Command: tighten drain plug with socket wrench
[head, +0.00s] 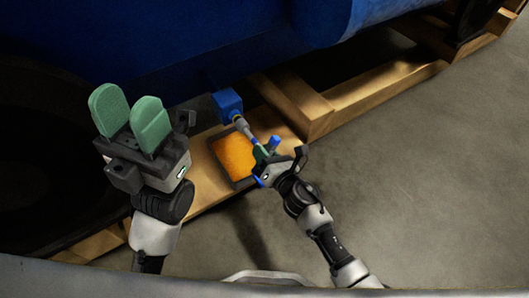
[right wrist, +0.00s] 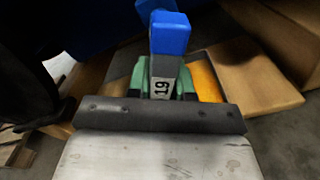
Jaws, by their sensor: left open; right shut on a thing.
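My right gripper (head: 268,156) is shut on the socket wrench (head: 245,130). The wrench has a grey metal shaft and a blue handle. Its far end points up-left to a blue block (head: 228,103) under the blue engine and appears to meet it. The drain plug itself is not distinguishable; the wrench end and block hide that spot. In the right wrist view the wrench's blue handle (right wrist: 169,33) stands between the green fingers, with a "19" label below it. My left gripper (head: 130,112) is open and empty, its green fingers raised at the left, away from the wrench.
A dark-rimmed pan with orange contents (head: 233,157) lies below the wrench. The blue engine body (head: 190,45) overhangs the work spot. A wooden pallet frame (head: 340,95) runs along beneath it. Grey floor (head: 430,180) is clear at the right.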

